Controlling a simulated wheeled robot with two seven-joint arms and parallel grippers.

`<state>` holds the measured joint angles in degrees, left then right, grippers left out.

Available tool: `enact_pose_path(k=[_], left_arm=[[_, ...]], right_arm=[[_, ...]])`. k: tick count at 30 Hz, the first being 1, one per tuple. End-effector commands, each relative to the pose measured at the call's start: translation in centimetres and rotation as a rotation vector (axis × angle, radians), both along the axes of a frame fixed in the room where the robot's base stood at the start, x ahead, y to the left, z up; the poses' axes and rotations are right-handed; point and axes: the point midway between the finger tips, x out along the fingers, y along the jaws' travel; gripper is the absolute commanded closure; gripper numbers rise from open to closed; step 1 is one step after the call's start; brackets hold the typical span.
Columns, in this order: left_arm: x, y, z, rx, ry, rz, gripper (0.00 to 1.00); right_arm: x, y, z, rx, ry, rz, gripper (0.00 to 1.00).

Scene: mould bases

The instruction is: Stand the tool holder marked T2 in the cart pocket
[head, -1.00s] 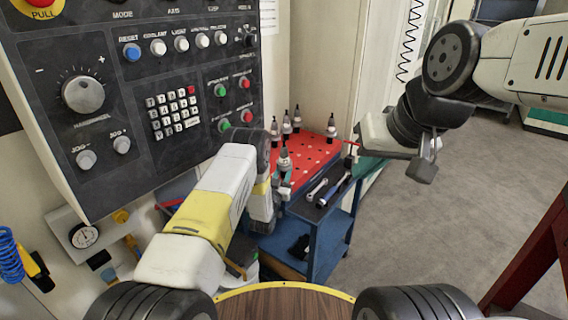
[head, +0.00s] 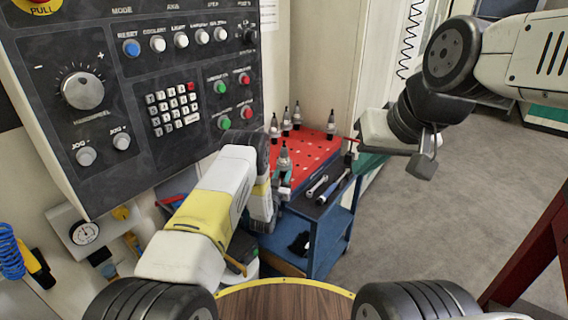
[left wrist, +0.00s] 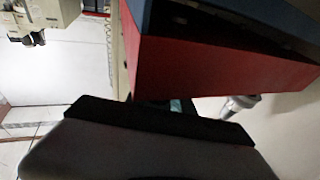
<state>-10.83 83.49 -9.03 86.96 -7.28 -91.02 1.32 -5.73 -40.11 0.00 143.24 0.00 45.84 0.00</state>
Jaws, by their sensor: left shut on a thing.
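My left gripper (head: 281,184) is at the near left edge of the cart's red pocketed top (head: 312,156). It is shut on a grey tool holder with a dark tip (head: 284,159), which looks upright. The holder's lower end and the pocket beneath it are hidden, so I cannot tell whether it is seated. Its marking is not readable. In the left wrist view, a metal tapered piece (left wrist: 240,104) shows past the dark gripper part. My right gripper (head: 423,160) hangs in the air right of the cart, and its jaws are unclear.
Several other tool holders stand along the back and right of the red top, one at the right corner (head: 331,125). Wrenches (head: 325,188) lie on the cart's dark front ledge. The control panel (head: 150,90) rises close to my left arm.

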Motion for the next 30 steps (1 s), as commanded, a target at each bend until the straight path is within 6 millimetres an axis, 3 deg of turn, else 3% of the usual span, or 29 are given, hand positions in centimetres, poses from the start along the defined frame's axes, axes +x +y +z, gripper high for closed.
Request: enact_pose_path(k=[1, 4, 23, 30], left_arm=[[0.1, 0.0, 0.4, -0.003, -0.009, 0.000, 0.66], [0.1, 0.0, 0.4, -0.003, -0.009, 0.000, 0.46], [-0.2, 0.0, -0.2, 0.000, 0.004, 0.000, 0.46], [-3.2, 1.0, -0.9, -0.001, 0.004, 0.001, 0.46]], right_arm=[[0.0, 0.0, 0.0, 0.000, 0.000, 0.000, 1.00], [0.0, 0.0, 0.0, 0.000, 0.000, 0.000, 1.00], [0.0, 0.0, 0.0, 0.000, 0.000, 0.000, 1.00], [0.0, 0.0, 0.0, 0.000, 0.000, 0.000, 1.00]])
